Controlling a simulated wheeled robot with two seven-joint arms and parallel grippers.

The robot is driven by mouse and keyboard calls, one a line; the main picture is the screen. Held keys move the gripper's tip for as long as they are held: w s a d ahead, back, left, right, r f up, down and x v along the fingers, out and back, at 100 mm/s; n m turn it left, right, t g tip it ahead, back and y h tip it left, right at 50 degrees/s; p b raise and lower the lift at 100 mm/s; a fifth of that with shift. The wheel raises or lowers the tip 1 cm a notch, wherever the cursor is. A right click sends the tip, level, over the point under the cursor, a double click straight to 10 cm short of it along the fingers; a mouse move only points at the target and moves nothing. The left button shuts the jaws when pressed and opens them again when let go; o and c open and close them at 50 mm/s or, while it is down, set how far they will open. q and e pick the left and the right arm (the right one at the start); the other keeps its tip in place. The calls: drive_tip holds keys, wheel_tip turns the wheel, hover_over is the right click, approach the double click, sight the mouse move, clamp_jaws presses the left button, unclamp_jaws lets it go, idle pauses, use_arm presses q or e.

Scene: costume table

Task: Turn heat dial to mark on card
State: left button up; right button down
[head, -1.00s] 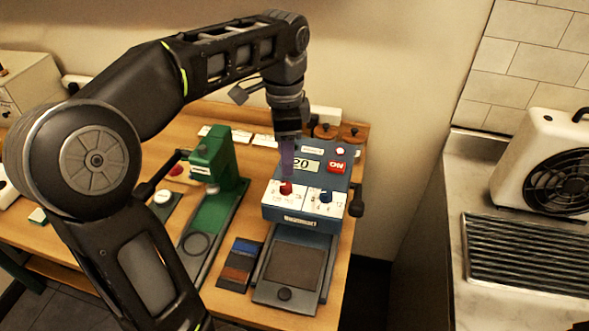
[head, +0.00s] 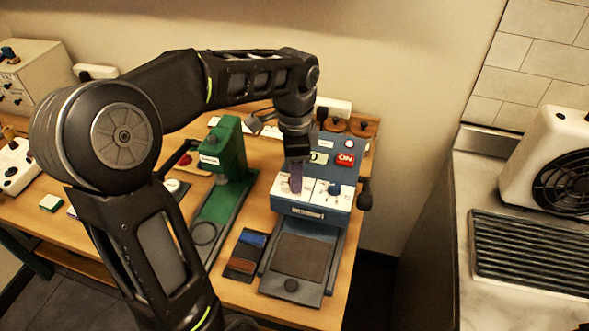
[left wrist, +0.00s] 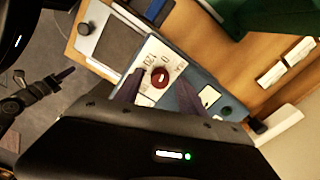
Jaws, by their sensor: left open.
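The blue heat press (head: 312,204) stands on the wooden table, with a white dial panel on its front. The red dial (left wrist: 160,77) sits on a numbered white scale in the left wrist view, with a pale mark on its face. A blue dial (head: 334,189) is to its right in the head view. My left gripper (head: 296,180) points down at the red dial and hides it in the head view. It is open, its purple fingers on either side of the dial; contact is unclear. My right gripper (left wrist: 66,74) seems to show at the left wrist view's left edge. No mark on a card is readable.
A green press (head: 225,160) stands left of the blue one. A tray of coloured swatches (head: 246,255) lies in front, beside the lower plate (head: 300,257). A black side knob (head: 365,193) sticks out at right. White cards (left wrist: 270,75) lie behind.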

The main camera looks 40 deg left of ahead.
use_arm(q)
drive_tip(key=shift+c, duration=0.3)
clamp_jaws()
idle(0.3)
